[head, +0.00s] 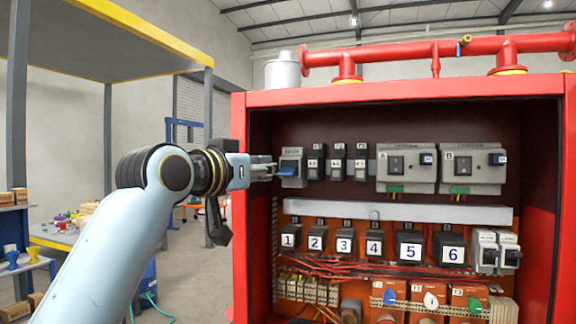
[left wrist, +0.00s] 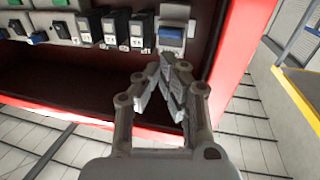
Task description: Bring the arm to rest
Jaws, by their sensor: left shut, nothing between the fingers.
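My left gripper (head: 262,170) is at the left opening of the red cabinet (head: 238,215) in the head view. Its fingers are shut and nothing shows between them. The fingertips are close to the leftmost device of the top row, a grey switch with a blue lever (head: 286,172); whether they touch it I cannot tell. In the left wrist view the shut fingers (left wrist: 168,62) point at that device, whose blue lever (left wrist: 172,34) shows just beyond them. My right gripper is in neither view.
Several black breakers (head: 338,162) and two grey units marked A (head: 405,168) and B (head: 472,168) line the top row. Numbered blocks (head: 374,245) sit below. Red piping (head: 430,50) runs over the cabinet. A workbench (head: 60,238) stands at left.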

